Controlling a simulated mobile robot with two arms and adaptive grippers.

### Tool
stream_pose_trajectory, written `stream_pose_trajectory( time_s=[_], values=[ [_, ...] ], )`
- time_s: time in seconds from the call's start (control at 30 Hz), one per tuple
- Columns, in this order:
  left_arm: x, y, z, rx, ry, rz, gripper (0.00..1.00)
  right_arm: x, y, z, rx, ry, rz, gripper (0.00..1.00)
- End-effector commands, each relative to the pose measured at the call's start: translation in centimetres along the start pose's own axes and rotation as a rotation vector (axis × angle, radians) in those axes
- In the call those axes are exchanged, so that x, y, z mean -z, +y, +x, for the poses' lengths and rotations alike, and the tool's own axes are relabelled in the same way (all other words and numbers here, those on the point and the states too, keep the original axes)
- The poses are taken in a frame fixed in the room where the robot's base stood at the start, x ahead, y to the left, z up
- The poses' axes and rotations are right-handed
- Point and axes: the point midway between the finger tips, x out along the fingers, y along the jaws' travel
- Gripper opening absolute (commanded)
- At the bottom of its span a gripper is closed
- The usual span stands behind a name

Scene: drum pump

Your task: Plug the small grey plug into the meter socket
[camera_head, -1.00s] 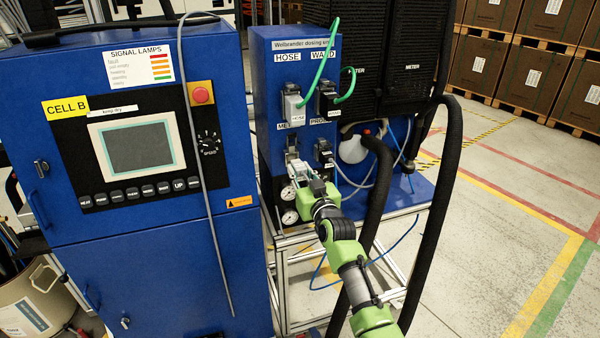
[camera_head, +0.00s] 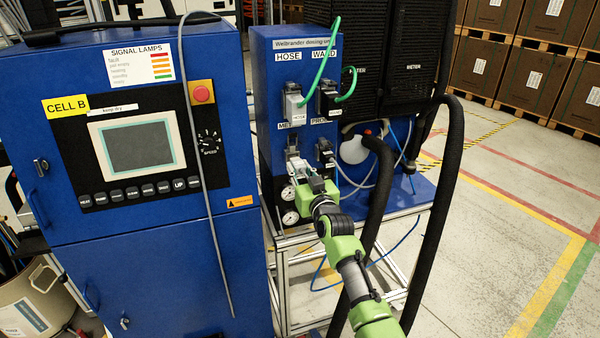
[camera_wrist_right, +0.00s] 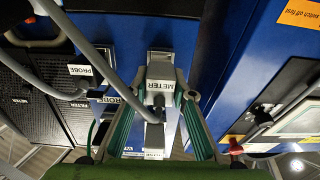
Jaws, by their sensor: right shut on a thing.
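The small grey plug (camera_wrist_right: 160,70), marked METER, sits between the fingers of my right gripper (camera_wrist_right: 164,94) in the right wrist view. The gripper is shut on it, and a grey cable runs off nearby. In the head view my right gripper (camera_head: 300,172) is at the blue dosing unit (camera_head: 264,75), just below the partly covered METER label (camera_head: 285,126). The grey plug (camera_head: 293,154) is at the meter socket position there. The socket itself is hidden, so I cannot tell whether the plug is seated. My left gripper is not in view.
A dark probe connector (camera_head: 325,150) is close on the right. Above are the grey hose plug (camera_head: 293,103) and the black wand plug (camera_head: 328,98) with green cables. Gauges (camera_head: 290,217) lie below. Thick black hoses (camera_head: 447,170) hang right of my arm. The blue CELL B cabinet (camera_head: 150,260) stands left.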

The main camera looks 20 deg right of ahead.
Motion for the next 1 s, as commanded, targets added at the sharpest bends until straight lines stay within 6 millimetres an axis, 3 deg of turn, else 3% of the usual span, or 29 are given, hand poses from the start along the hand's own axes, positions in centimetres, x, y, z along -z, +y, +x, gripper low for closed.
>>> stream_pose_trajectory(
  time_s=[0.43, 1.0],
  values=[
    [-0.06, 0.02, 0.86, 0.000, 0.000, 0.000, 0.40, 0.10, -0.03, 1.08, 0.000, 0.002, -0.001, 0.00],
    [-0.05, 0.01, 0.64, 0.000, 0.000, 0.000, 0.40, 0.12, -0.01, 1.10, 0.000, 0.001, -0.001, 0.00]
  ],
)
